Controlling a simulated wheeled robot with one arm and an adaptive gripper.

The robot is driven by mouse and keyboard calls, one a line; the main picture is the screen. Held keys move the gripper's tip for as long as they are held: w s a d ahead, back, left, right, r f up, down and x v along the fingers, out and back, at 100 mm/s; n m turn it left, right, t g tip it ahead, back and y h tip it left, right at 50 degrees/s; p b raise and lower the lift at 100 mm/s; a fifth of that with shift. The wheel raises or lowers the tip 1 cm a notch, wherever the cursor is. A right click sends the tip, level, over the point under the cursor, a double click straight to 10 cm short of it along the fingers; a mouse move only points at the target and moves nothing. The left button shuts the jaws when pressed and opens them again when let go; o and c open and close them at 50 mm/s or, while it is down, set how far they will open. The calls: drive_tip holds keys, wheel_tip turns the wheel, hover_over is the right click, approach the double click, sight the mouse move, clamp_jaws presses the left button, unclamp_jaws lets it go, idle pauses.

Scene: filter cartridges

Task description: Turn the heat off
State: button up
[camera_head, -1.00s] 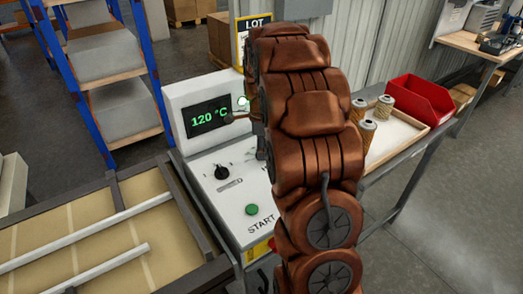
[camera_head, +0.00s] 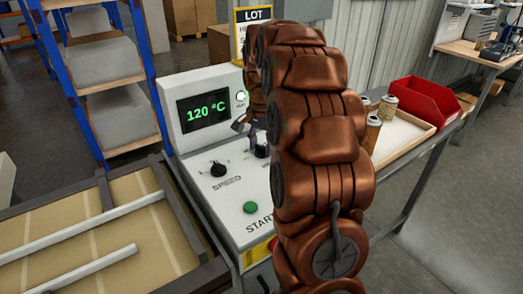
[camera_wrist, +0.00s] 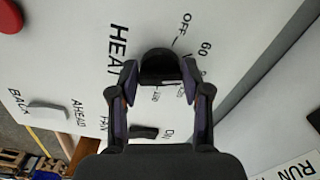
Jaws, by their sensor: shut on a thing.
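The black heat knob (camera_wrist: 160,68) sits on the white control panel (camera_wrist: 75,75), beside the printed word HEAT in the wrist view. Marks OFF and 60 are printed around it; others are partly covered. My gripper (camera_wrist: 160,76) has one finger on each side of the knob and is shut on it. Which mark the knob points to cannot be told. The display (camera_head: 207,111) on the machine reads 120 °C. In the head view my arm covers much of the panel's right side, and the gripper shows only in part near the heat dial.
The speed knob (camera_head: 218,169) and green start button (camera_head: 250,207) are on the same panel. A red stop button (camera_wrist: 10,16) shows in the wrist view. A red bin (camera_head: 426,100) and several filter cartridges stand to the right. A conveyor (camera_head: 95,240) lies left.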

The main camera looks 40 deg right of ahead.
sight(263, 147)
drive_tip(key=n+b, duration=0.2)
drive_tip(key=n, duration=0.4)
drive_tip(key=shift+s+f, duration=0.1)
drive_tip(key=n, duration=0.6)
drive_tip(key=shift+d+b, duration=0.1)
drive_tip(key=shift+b, duration=0.2)
idle(0.3)
drive_tip(key=o, duration=1.1)
drive_tip(key=shift+r, duration=0.2)
wheel_tip(263, 147, up, 12)
drive_tip(key=shift+f, duration=0.15)
